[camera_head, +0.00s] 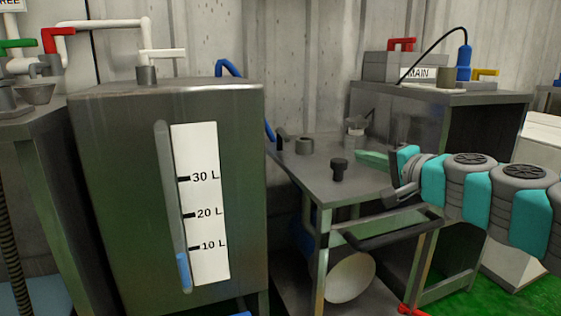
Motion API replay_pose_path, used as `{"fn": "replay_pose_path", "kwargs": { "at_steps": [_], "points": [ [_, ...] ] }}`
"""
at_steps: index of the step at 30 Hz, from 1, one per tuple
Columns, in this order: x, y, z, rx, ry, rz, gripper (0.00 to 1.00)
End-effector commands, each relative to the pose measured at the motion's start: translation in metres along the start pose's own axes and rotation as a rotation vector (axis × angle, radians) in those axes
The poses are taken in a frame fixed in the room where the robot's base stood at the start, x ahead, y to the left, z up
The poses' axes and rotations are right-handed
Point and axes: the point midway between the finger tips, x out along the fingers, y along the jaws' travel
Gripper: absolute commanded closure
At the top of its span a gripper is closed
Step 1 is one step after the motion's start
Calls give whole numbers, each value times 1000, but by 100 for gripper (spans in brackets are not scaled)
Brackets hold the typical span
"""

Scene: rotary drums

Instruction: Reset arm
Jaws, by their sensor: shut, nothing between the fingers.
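My arm (490,190), teal and grey, reaches in from the right edge. My gripper (398,190) is at its left end, over the right side of a small metal table (325,180). It is shut with nothing held. It is seen from the side and partly hidden by the wrist. A pale green piece (372,158) shows just left of the wrist; I cannot tell whether it touches the gripper.
A metal tank (100,190) with a litre gauge stands left. A bench (450,94) with a box marked MAIN (425,72) and a blue cylinder (463,62) stands behind. A pale rounded object (350,278) lies below.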

Motion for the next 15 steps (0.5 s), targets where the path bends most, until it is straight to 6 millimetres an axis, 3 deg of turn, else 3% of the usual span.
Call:
{"fn": "replay_pose_path", "kwargs": {
  "at_steps": [4,8,12,15],
  "points": [
    [0,-6,65,-132,-152,72,100],
    [-13,14,144,-288,-356,204,100],
    [-58,62,216,-451,-590,411,100],
    [-106,102,245,-541,-742,593,100]
  ]
}}
